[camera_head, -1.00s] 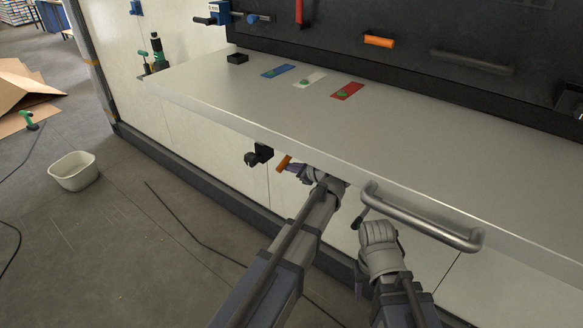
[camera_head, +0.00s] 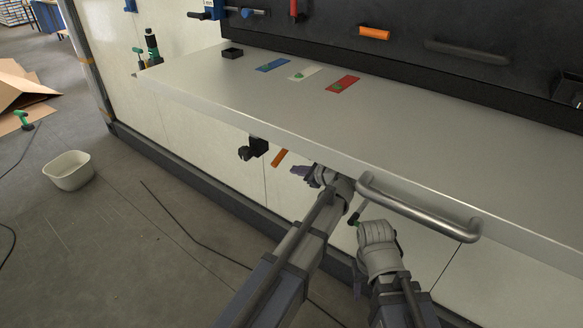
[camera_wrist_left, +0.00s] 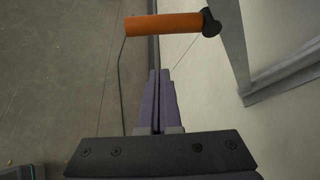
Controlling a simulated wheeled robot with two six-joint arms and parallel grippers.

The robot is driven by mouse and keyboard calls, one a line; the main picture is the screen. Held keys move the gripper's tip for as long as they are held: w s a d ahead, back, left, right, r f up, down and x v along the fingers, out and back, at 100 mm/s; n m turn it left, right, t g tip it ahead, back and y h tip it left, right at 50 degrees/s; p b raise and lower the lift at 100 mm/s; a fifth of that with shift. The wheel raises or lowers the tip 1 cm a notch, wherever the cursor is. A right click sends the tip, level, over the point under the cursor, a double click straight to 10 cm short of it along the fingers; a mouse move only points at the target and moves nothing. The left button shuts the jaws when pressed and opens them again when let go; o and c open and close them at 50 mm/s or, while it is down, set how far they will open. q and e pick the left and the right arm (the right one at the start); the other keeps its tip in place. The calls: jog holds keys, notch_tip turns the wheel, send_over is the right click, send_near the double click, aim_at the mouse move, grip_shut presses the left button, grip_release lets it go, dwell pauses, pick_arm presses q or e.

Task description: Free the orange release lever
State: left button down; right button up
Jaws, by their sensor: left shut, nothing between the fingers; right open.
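The orange release lever (camera_head: 279,157) hangs below the front edge of the worktop, beside a black clamp-like part (camera_head: 254,148). In the left wrist view the lever (camera_wrist_left: 163,24) lies crosswise, with a black end piece at its right. My left gripper (camera_head: 299,171) is just right of the lever in the head view, with a small gap. Its purple fingers (camera_wrist_left: 159,72) are shut and empty, pointing toward the lever without touching it. My right gripper (camera_head: 358,214) is under the worktop by the metal handle; its fingers are mostly hidden and it is open.
The pale worktop (camera_head: 300,115) overhangs my grippers. A metal bar handle (camera_head: 420,212) sticks out from its front edge. Blue, white and red plates (camera_head: 342,83) lie on top. A white bin (camera_head: 68,170) stands on open floor at the left.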

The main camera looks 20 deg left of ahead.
pick_arm(q)
jog(key=p+v, duration=0.2)
jog(key=v, duration=0.4)
jog(key=shift+d+r, duration=0.2)
jog(key=shift+d, duration=0.1)
pick_arm(e)
notch_tip(320, 180, up, 3)
jog(key=shift+r, duration=0.1)
pick_arm(q)
jog(key=shift+s, duration=0.1)
